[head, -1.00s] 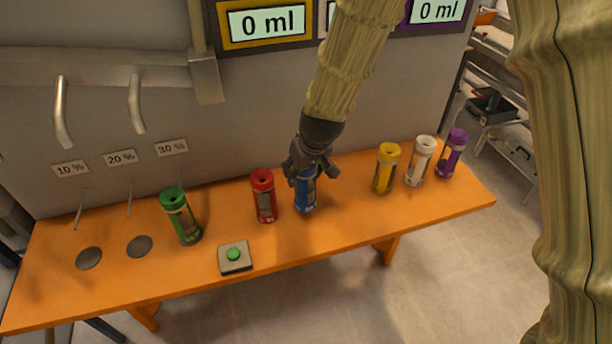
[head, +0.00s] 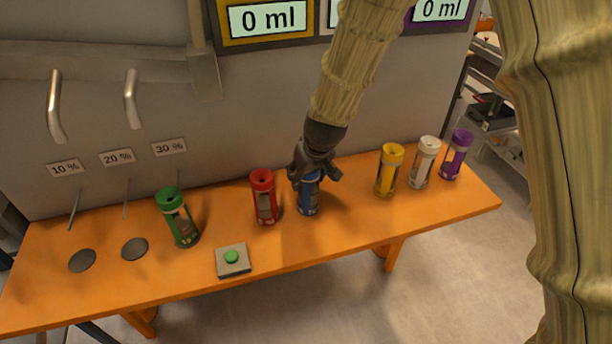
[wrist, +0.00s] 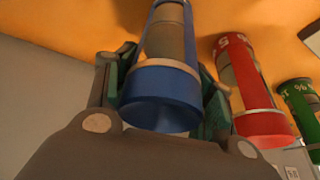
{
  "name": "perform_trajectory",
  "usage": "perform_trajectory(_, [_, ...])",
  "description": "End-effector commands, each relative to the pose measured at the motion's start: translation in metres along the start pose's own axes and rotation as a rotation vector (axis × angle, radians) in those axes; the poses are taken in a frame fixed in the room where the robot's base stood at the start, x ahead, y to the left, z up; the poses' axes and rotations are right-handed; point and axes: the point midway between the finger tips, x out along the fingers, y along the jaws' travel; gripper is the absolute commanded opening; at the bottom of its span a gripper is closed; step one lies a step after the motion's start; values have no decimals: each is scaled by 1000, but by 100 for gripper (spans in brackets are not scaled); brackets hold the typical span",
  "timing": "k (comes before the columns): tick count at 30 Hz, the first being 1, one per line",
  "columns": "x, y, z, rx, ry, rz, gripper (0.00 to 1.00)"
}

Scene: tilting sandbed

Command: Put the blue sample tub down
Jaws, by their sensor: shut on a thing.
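The blue sample tub (head: 309,196) stands upright at the middle of the orange bench, and its base looks to be on or very near the bench top. My gripper (head: 312,176) comes down from above and is shut on the tub's upper part. In the wrist view the blue tub (wrist: 165,85) sits between my two fingers, which touch its sides. My gripper hides the top of the tub in the head view. I cannot tell whether the base fully touches the bench.
A red tub (head: 264,197) stands close to the left. A green tub (head: 177,217) is farther left. Yellow (head: 388,170), white (head: 424,162) and purple (head: 456,155) tubs stand to the right. A green button box (head: 233,260) is in front. The orange bench (head: 345,220) is bare between blue and yellow.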

Motion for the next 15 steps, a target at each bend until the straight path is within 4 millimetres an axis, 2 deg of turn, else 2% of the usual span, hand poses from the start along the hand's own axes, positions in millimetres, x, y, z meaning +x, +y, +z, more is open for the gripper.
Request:
perform_trajectory(5, [3,0,1,0,0,0,20])
perform_trajectory(6, [3,0,1,0,0,0,59])
perform_trajectory(9, [3,0,1,0,0,0,75])
perform_trajectory(15, [3,0,1,0,0,0,75])
